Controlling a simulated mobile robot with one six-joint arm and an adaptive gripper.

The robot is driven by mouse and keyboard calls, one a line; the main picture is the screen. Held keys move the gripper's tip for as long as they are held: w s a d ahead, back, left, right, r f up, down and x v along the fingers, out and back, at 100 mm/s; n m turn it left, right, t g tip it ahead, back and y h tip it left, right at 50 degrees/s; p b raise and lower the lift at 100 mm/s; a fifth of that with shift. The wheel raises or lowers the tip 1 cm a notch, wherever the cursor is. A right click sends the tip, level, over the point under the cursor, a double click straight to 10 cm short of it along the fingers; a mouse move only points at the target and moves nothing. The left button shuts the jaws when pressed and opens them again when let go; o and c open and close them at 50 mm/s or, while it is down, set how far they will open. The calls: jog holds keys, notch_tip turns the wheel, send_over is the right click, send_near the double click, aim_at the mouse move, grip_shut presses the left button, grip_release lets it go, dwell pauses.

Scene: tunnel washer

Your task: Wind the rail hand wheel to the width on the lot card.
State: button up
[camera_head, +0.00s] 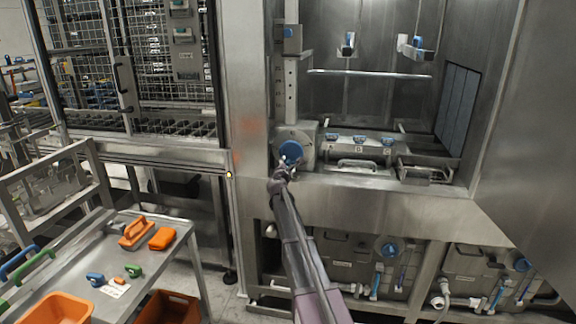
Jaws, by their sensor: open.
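A round blue hand wheel or knob (291,150) sits on a pale metal housing (310,138) at the left front edge of the washer bay. I cannot read any scale or width mark beside it. My gripper (284,167) is open just below and in front of the blue wheel. Its fingers are small and dark here, and I cannot tell whether they touch the wheel. A small white card (115,288) lies on the trolley at lower left; its writing is too small to read, so I cannot tell whether it is the lot card.
The metal trolley (60,275) holds orange and green tools and an orange bin (55,308). A steel post (245,110) stands left of the wheel. A large steel panel (525,130) closes off the right. Several blue-topped parts (359,139) sit inside the bay.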

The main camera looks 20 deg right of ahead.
jog(key=shift+c, duration=0.3)
grip_shut()
jog(key=shift+w, duration=0.1)
jog(key=shift+w+a+r+m, duration=0.1)
jog(key=shift+a+m, duration=0.05)
jog(key=shift+m, duration=0.4)
jog(key=shift+w+a+m, duration=0.1)
jog(key=shift+m, duration=0.45)
jog(key=shift+o, duration=0.3)
grip_release()
jog(key=shift+s, duration=0.1)
